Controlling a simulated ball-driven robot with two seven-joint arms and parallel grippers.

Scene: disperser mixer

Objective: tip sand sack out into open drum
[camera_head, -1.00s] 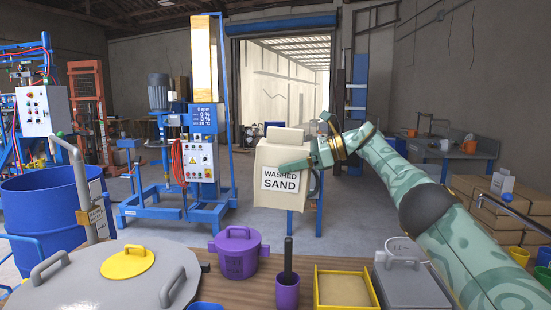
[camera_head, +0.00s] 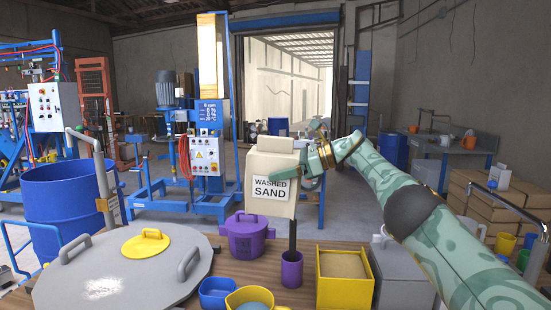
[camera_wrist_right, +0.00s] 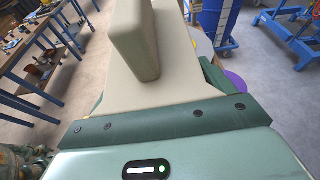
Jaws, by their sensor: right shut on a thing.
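The sand sack (camera_head: 270,183) is a cream block-shaped bag labelled "WASHED SAND", with a raised top (camera_head: 275,144). It hangs nearly upright above the bench, and its pale body fills the middle of the right wrist view (camera_wrist_right: 172,75). My right gripper (camera_head: 312,158) is shut on the sack's right side. An open blue drum (camera_head: 72,197) stands at the left, well away from the sack. Its inside bottom is hidden. My left gripper does not show.
A grey round lid (camera_head: 125,280) with handles and a yellow cap (camera_head: 146,243) lies at front left, between sack and drum. A purple pot (camera_head: 246,236), purple cup (camera_head: 292,270) and yellow sand box (camera_head: 343,292) stand below the sack. A mixer (camera_head: 207,155) stands behind.

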